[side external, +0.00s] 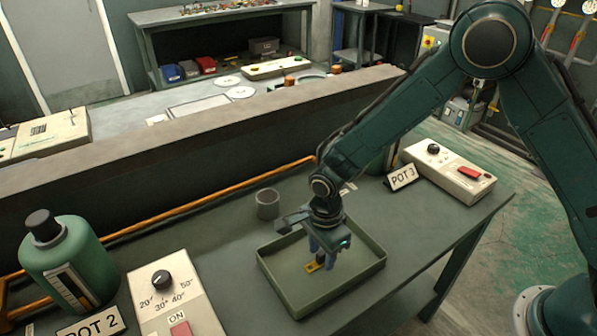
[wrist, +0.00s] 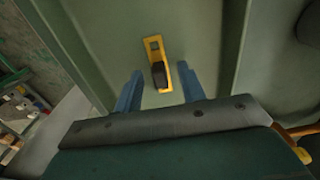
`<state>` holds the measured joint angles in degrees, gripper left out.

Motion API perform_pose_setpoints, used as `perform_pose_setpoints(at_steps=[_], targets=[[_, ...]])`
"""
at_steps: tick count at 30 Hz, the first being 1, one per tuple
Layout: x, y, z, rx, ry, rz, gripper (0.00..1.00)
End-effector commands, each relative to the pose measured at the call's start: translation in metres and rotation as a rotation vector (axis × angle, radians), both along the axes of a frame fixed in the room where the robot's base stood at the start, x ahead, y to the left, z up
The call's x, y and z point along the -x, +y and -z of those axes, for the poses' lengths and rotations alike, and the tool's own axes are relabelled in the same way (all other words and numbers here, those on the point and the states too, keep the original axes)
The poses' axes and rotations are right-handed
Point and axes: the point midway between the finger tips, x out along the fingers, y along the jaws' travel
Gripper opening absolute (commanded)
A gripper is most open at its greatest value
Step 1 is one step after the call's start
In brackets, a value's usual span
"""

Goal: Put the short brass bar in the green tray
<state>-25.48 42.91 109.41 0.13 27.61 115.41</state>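The short brass bar (wrist: 154,47) is yellow, with a dark block on it and a small dark mark near its far end. It lies on the floor of the green tray (side external: 364,287), and it also shows in the side external view (side external: 312,268) under my gripper. My gripper (wrist: 160,68) points down into the tray. Its two blue fingers stand apart on either side of the bar, with clear gaps, so it is open and empty. In the side external view my gripper (side external: 322,258) partly covers the tray's middle.
A grey cup (side external: 267,204) stands behind the tray. A control box with a dial (side external: 168,300) and a green bottle (side external: 65,262) are at the left. The POT 3 sign (side external: 401,178) and another control box (side external: 446,174) are at the right. The bench right of the tray is clear.

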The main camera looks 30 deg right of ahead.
Motion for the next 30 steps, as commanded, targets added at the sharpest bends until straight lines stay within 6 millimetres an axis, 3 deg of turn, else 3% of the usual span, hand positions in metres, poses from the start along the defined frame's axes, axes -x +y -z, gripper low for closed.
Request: perform_pose_setpoints(at_steps=[8,21,30], targets=[[-0.001,0.0,-0.028,-0.002,-0.004,0.0,0.4],[-0.001,0.001,-0.096,-0.002,-0.004,0.0,0.4],[0.0,0.0,-0.117,-0.001,-0.001,0.0,0.4]])
